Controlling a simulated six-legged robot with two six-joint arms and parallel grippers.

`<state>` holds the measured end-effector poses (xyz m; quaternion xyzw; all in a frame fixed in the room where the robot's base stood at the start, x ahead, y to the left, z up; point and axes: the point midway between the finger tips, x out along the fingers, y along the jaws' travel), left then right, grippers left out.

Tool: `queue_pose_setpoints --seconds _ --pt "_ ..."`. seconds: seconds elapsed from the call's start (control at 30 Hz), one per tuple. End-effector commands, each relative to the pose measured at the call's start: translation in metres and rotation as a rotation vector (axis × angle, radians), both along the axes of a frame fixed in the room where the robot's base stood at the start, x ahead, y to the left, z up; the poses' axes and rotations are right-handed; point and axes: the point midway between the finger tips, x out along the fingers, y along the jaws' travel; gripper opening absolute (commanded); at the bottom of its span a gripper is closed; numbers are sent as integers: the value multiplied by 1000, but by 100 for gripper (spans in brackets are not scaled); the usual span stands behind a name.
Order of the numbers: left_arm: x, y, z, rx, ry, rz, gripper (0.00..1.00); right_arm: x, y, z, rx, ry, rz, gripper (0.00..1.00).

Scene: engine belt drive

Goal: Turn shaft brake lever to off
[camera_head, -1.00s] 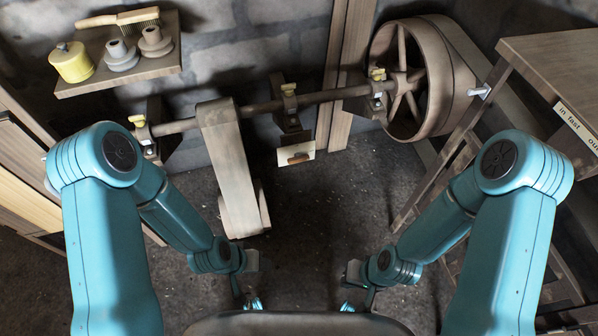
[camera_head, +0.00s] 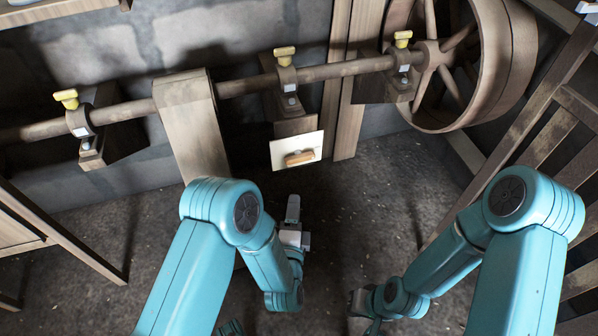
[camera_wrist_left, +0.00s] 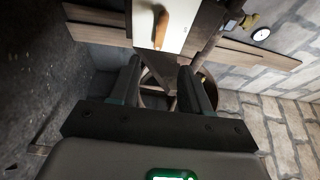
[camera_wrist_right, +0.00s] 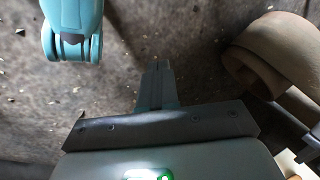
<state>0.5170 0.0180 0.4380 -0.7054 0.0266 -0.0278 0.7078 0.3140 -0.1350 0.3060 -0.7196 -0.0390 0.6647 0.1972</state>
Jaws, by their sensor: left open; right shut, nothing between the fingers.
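A white plate (camera_head: 280,151) with a short orange-brown wooden handle (camera_head: 299,158), which looks like the brake lever, is mounted under the shaft's middle bearing. The handle lies nearly level, slightly tilted. The plate (camera_wrist_left: 178,40) and handle (camera_wrist_left: 160,29) also show at the top of the left wrist view. My left gripper (camera_head: 293,208) is below the plate and apart from it. Its fingers (camera_wrist_left: 163,75) are open and empty, pointing towards the plate area. My right gripper (camera_head: 360,310) is low near the bottom edge, far from the plate. Its fingers (camera_wrist_right: 157,75) are shut on nothing.
A long shaft (camera_head: 330,73) runs across the wall through bearings with yellow caps (camera_head: 284,52). Floor below the plate is open.

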Motion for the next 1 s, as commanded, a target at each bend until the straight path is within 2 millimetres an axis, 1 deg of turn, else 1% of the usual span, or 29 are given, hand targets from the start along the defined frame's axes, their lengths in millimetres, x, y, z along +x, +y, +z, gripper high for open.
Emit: queue_pose_setpoints --seconds 0.17,0.4,0.5,0.6,0.7,0.8,1.0 --pt "35 -3 -1 -4 -5 2 47 8 -1 -13 -5 -26 -3 0" --pt "93 -7 -2 -4 -5 1 47 21 -4 -33 -14 -72 -8 0" --pt "115 -9 -2 -4 -3 1 47 27 -5 -40 -17 -91 -11 0" --pt "133 -10 -1 -4 -2 0 47 32 -6 -46 -21 -109 -14 0" --pt "145 -10 -1 -4 0 0 47 35 -7 -49 -24 -119 -14 0" --pt "152 -11 0 -3 2 -1 47 37 -7 -50 -24 -126 -16 0" --pt "155 -11 1 -3 2 -1 47 38 -7 -50 -25 -128 -15 0"
